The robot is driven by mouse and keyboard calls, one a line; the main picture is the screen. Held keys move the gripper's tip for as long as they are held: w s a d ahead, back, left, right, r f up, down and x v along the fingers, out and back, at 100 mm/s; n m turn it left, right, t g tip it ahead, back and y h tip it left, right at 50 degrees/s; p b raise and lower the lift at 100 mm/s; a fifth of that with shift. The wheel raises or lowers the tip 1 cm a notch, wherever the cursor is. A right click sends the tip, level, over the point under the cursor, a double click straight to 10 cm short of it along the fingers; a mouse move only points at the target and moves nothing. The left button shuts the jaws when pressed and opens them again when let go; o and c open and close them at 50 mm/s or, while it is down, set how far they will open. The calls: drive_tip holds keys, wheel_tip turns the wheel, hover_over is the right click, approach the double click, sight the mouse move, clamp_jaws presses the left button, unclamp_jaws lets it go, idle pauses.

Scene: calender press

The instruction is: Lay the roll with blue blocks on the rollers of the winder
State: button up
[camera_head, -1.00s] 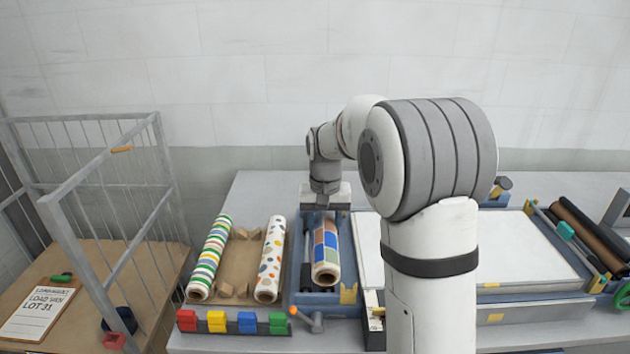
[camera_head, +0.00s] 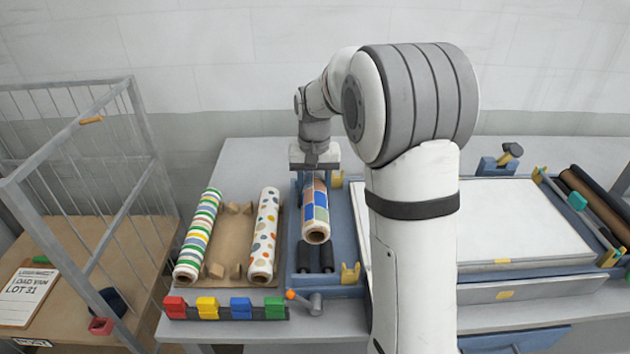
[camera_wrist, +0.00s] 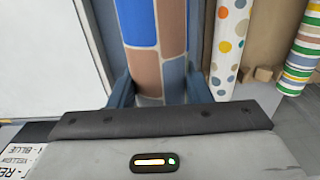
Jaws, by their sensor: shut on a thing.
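The roll with blue blocks (camera_head: 314,207) is white with blue, brown and orange blocks and a brown core. It is in my gripper (camera_head: 314,170), which is shut on its far part. In the wrist view the roll (camera_wrist: 152,40) runs up between the two blue-grey fingers (camera_wrist: 160,92). The winder (camera_head: 344,243) is a blue frame with two dark rollers (camera_head: 308,258). The roll is over the winder, its near end appearing above and behind the rollers' front ends. Contact farther back is hidden.
A striped roll (camera_head: 197,236) and a dotted roll (camera_head: 264,236) lie on a brown tray (camera_head: 232,240) to the left. Coloured blocks (camera_head: 225,308) stand in front. An orange-tipped lever (camera_head: 305,299) is at the winder's front. A white flat bed (camera_head: 520,220) lies right, partly behind my arm.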

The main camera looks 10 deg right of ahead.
wheel_tip(320, 180, down, 2)
drive_tip(key=shift+s+f+b, duration=0.1)
drive_tip(key=shift+s+b, duration=0.05)
drive_tip(key=shift+b, duration=0.45)
drive_tip(key=shift+f+b, duration=1.9)
drive_tip(key=shift+f, duration=1)
drive_tip(key=shift+f+b, duration=0.3)
drive_tip(key=shift+f, duration=0.15)
drive_tip(key=o, duration=1.3)
drive_tip(key=shift+r, duration=3.95)
